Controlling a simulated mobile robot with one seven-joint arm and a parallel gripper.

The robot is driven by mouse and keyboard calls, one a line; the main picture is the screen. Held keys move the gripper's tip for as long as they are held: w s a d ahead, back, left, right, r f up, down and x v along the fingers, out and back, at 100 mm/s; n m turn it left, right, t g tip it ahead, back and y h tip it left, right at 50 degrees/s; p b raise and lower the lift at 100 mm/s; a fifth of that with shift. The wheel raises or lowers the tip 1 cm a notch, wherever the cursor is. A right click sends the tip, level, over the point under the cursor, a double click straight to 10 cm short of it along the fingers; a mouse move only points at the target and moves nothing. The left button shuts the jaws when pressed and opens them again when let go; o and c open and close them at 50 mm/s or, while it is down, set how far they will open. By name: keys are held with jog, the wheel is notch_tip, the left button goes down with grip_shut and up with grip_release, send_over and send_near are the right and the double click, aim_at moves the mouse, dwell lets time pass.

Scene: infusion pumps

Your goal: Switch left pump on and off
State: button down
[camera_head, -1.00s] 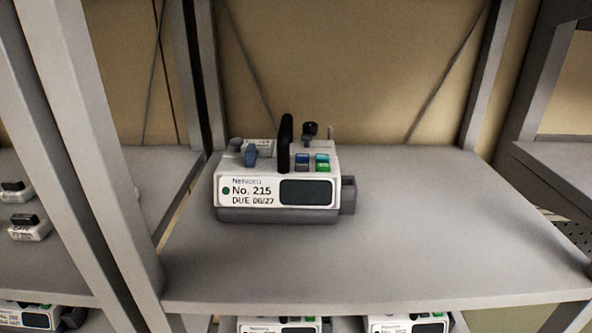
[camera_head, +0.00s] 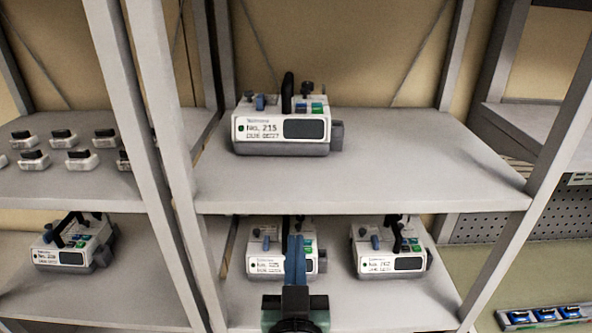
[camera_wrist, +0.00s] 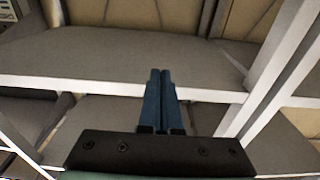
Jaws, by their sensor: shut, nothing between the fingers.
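On the lower shelf are two white-and-grey infusion pumps. The left pump (camera_head: 259,266) is partly hidden behind my gripper (camera_head: 295,238); the right pump (camera_head: 380,263) is clear of it. Another pump, labelled No. 215 (camera_head: 255,130), stands alone on the upper shelf, with coloured buttons on top and a dark display. My gripper's blue fingers are shut, empty and pointing up in front of the lower left pump. I cannot tell whether the fingers touch the pump.
The upper shelf board (camera_head: 430,165) lies above the lower pumps, with bare room to the right of No. 215. Grey uprights (camera_head: 150,110) flank this bay. Another pump (camera_head: 70,250) and several small devices (camera_head: 80,158) sit in the left bay. A blue-lit unit (camera_head: 545,315) is at bottom right.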

jog(key=s+r+t+b, duration=0.1)
jog(key=s+r+t, duration=0.2)
jog(key=r, duration=0.8)
jog(key=s+r+t+b, duration=0.1)
jog(key=s+r+t, duration=0.2)
jog(key=r, duration=0.9)
jog(key=s+r+t, duration=0.2)
jog(key=s+r, duration=0.4)
jog(key=r, duration=0.5)
jog(key=shift+s+r+t+b, duration=0.15)
jog(key=shift+r+t+b, duration=0.25)
